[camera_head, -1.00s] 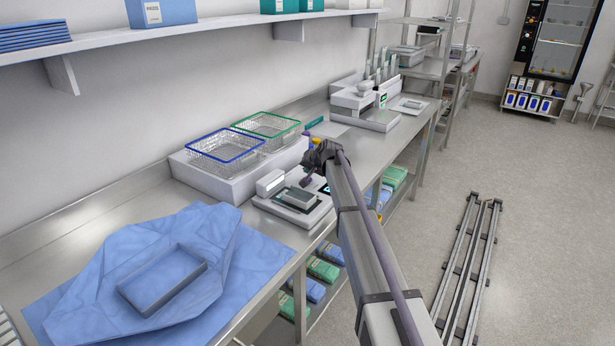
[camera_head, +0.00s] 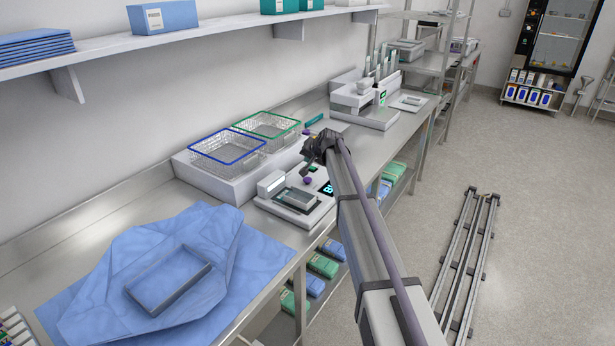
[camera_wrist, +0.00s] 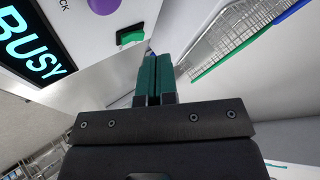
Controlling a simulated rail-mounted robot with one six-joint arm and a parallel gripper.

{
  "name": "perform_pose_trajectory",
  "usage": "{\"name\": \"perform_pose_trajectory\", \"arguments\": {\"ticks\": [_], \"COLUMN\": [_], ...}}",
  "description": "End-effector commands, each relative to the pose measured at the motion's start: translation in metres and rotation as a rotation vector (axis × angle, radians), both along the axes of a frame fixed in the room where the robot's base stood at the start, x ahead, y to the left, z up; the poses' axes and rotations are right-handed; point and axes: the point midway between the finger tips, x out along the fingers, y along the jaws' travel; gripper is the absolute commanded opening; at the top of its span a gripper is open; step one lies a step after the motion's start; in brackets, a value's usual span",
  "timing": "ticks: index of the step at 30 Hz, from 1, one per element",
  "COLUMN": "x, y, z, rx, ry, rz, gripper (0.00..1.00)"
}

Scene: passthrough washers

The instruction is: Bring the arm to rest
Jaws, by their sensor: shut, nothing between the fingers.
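My arm reaches forward from the lower right in the head view, over the bench edge. Its dark wrist end (camera_head: 320,148) is raised above the bench beside a white-and-grey device (camera_head: 297,203). The fingers cannot be made out clearly there. In the wrist view my gripper (camera_wrist: 154,78) has two green-faced fingers pressed together, with nothing between them. Near them are a panel with a lit BUSY display (camera_wrist: 28,42), a purple button (camera_wrist: 104,5) and a green button (camera_wrist: 130,38). The fingers appear apart from the panel.
A blue-rimmed basket (camera_head: 227,147) and a green-rimmed basket (camera_head: 267,125) stand behind the device. A grey tray (camera_head: 169,280) lies on blue wrap (camera_head: 85,300) at left. A white shelf (camera_head: 225,33) overhangs the bench. Rails (camera_head: 466,262) lie on open floor.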

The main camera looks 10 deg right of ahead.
Motion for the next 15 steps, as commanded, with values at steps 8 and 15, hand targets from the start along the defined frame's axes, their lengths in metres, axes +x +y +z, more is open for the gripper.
{"name": "perform_pose_trajectory", "arguments": {"ticks": [8, 15], "x": [-0.038, -0.261], "y": [0.002, 0.004], "z": [-0.015, -0.045], "rx": [-0.064, -0.267], "ry": [0.101, 0.411], "rz": [0.077, 0.260], "gripper": [0.00, 0.00]}}
